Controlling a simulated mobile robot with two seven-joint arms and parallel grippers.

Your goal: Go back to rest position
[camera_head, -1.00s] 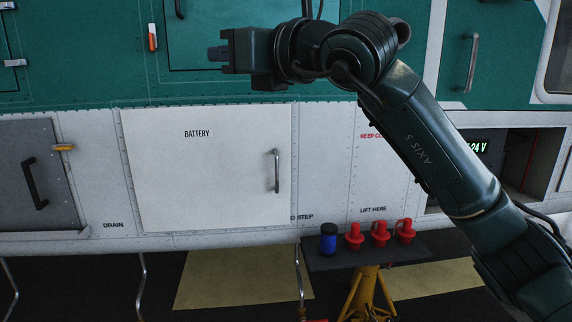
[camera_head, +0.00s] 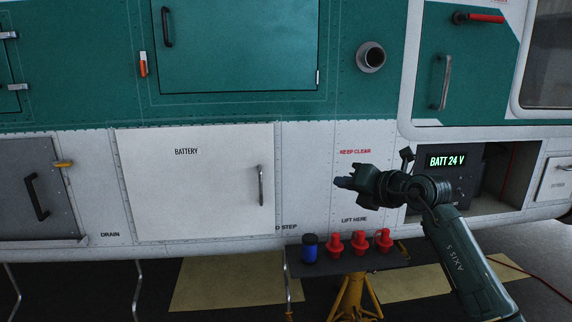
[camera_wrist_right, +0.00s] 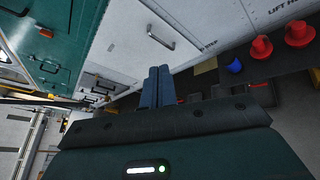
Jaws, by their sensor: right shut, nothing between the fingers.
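My right gripper (camera_head: 342,183) is in the head view, right of the middle, in front of the white lower panel of the helicopter. Its fingers point left. It is shut and empty, and its closed fingertips also show in the right wrist view (camera_wrist_right: 158,86). It is apart from the panel handles and above the small stand with the red plugs. My left gripper is in neither view.
The white BATTERY door (camera_head: 195,190) is closed. A dark stand top (camera_head: 340,262) holds a blue cap (camera_head: 310,248) and three red plugs (camera_head: 335,246). An open bay shows a lit BATT 24 V display (camera_head: 447,161). A grey door (camera_head: 35,190) is at left.

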